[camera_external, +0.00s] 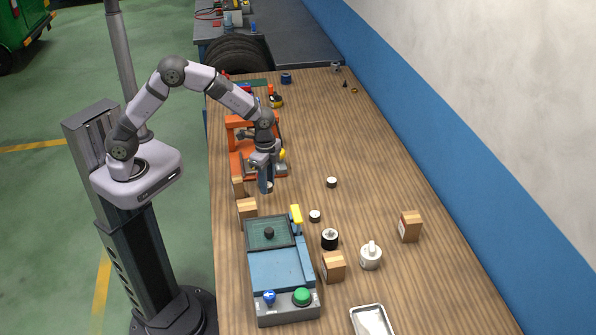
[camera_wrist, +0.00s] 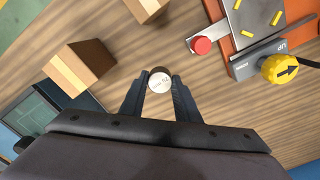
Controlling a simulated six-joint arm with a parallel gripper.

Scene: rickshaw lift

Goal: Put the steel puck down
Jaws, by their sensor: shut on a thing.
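My gripper (camera_external: 266,187) points down over the wooden table, beside the orange-framed machine. In the wrist view my gripper (camera_wrist: 160,88) has its two dark fingers closed on the sides of a small round puck (camera_wrist: 160,78) with a pale, marked top face. In the external view the puck is mostly hidden by the fingers. Whether its underside touches the table cannot be told. Two other small pucks with light tops, one farther (camera_external: 331,182) and one nearer (camera_external: 315,216), stand on the table to the right of my gripper.
Cardboard boxes (camera_external: 246,208) stand just below my gripper in the picture. The orange machine (camera_external: 236,134) is close behind. A blue station (camera_external: 275,270) with a green button (camera_external: 301,296), a black cylinder (camera_external: 329,239), a white part (camera_external: 371,258) and a metal tray (camera_external: 372,322) are nearer. The table's right side is largely free.

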